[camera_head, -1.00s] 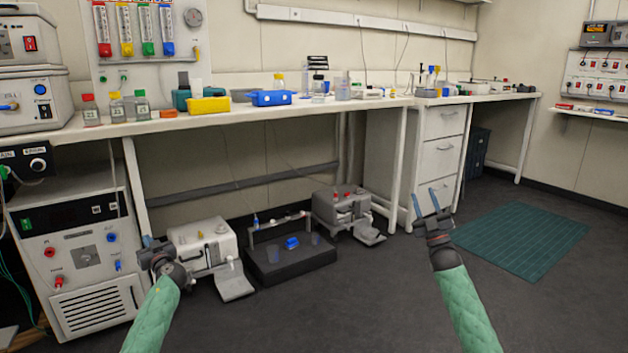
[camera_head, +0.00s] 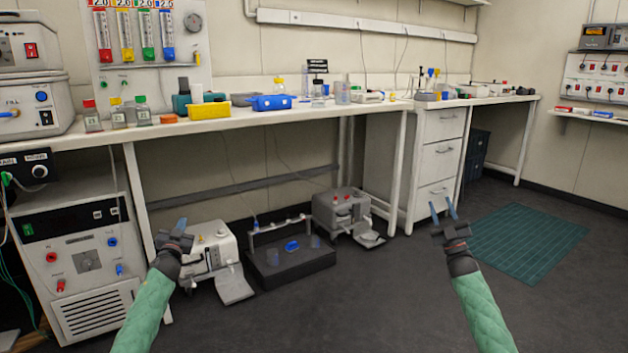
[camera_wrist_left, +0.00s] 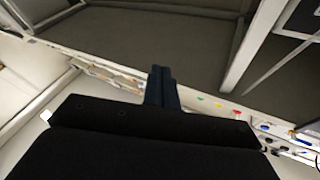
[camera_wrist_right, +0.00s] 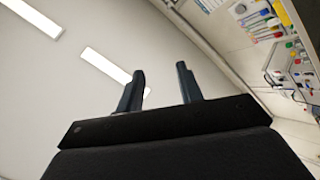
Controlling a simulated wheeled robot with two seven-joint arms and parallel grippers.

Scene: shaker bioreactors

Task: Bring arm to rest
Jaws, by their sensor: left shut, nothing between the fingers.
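My left gripper (camera_head: 180,226) is raised in the head view, in front of the white bench device on the floor. Its fingers are together and empty, as the left wrist view (camera_wrist_left: 160,88) also shows. My right gripper (camera_head: 445,212) is raised over the floor, in front of the drawer unit and left of the green mat. Its two fingers are spread with nothing between them, as the right wrist view (camera_wrist_right: 160,90) shows. Both arms in green sleeves come in from the bottom edge. Neither gripper visibly touches anything.
A long white bench (camera_head: 260,119) carries bottles, a yellow box (camera_head: 209,109) and a blue box (camera_head: 271,102). Beneath it stand a white device (camera_head: 215,250), a dark tray unit (camera_head: 290,268) and a grey device (camera_head: 345,212). A green mat (camera_head: 530,240) lies right.

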